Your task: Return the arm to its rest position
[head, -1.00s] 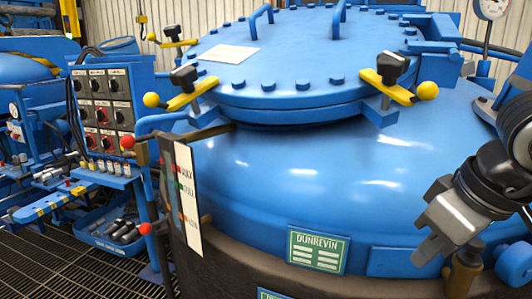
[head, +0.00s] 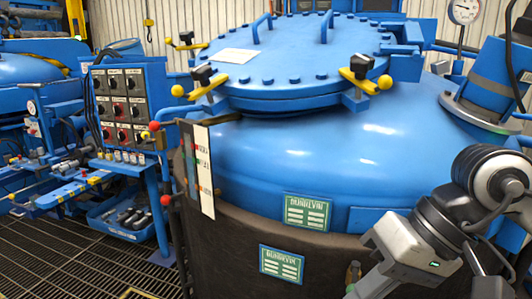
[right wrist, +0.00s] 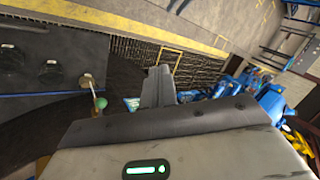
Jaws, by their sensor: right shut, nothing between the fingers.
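My right arm comes in from the right of the head view, in front of the blue furnace vessel. Its grey gripper (head: 356,290) points down and left at the bottom edge, where its fingertips are partly cut off. In the right wrist view the two fingers (right wrist: 158,86) lie together with nothing between them. The gripper looks apart from the vessel, beside its dark lower wall (head: 232,240). My left gripper is in neither view.
The blue bolted lid (head: 290,62) has yellow clamps on its rim. A switch panel (head: 118,105) and a blue parts bin (head: 125,218) stand left. A green-knobbed lever (right wrist: 100,102) shows in the right wrist view. Grating floor (head: 75,262) is open at lower left.

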